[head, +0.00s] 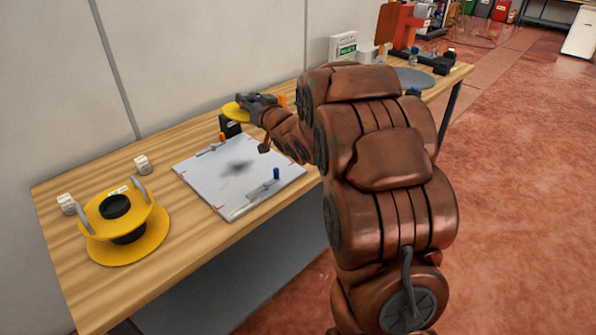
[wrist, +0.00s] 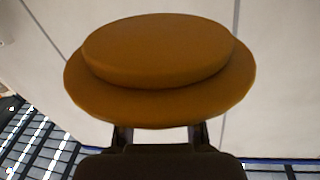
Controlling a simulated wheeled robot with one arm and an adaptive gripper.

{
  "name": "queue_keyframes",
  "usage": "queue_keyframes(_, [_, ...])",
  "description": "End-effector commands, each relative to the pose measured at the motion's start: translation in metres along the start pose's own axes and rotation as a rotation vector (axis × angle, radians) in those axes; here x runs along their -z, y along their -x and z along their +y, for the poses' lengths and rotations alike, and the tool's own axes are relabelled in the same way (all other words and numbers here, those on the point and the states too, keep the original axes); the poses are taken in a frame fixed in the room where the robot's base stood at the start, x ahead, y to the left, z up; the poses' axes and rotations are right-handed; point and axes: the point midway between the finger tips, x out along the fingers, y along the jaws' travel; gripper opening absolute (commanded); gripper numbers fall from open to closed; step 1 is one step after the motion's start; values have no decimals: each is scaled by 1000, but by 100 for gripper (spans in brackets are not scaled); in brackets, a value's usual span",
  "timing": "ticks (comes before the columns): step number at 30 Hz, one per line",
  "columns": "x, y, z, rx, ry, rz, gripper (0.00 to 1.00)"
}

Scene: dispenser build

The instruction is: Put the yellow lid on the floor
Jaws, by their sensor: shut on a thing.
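The yellow lid (wrist: 158,52) fills the upper middle of the wrist view, a round disc with a raised smaller disc on it. My gripper (wrist: 160,135) is shut on the lid's near edge. In the head view the lid (head: 236,111) is partly hidden by my gripper (head: 250,103), which holds it above the back of the wooden table. The red-brown floor (head: 510,200) lies to the right of the table.
The table (head: 190,268) carries a yellow dispenser part with two grey handles (head: 118,212), two small white blocks, and a white board (head: 215,190) with a blue-capped item on it. A black object stands under my gripper. Open floor is at the right.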

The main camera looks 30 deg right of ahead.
Motion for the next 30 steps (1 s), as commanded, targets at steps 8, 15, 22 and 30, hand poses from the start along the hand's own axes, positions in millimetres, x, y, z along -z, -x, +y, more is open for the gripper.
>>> queue_keyframes(8, [-29, 51, 66, 34, -1, -9, 0])
queue_keyframes(15, [-56, 100, 104, 80, -1, -18, 0])
queue_keyframes(22, [-86, 153, 131, 121, -2, -27, 0])
queue_keyframes(30, [-111, 196, 142, 161, -3, -35, 0])
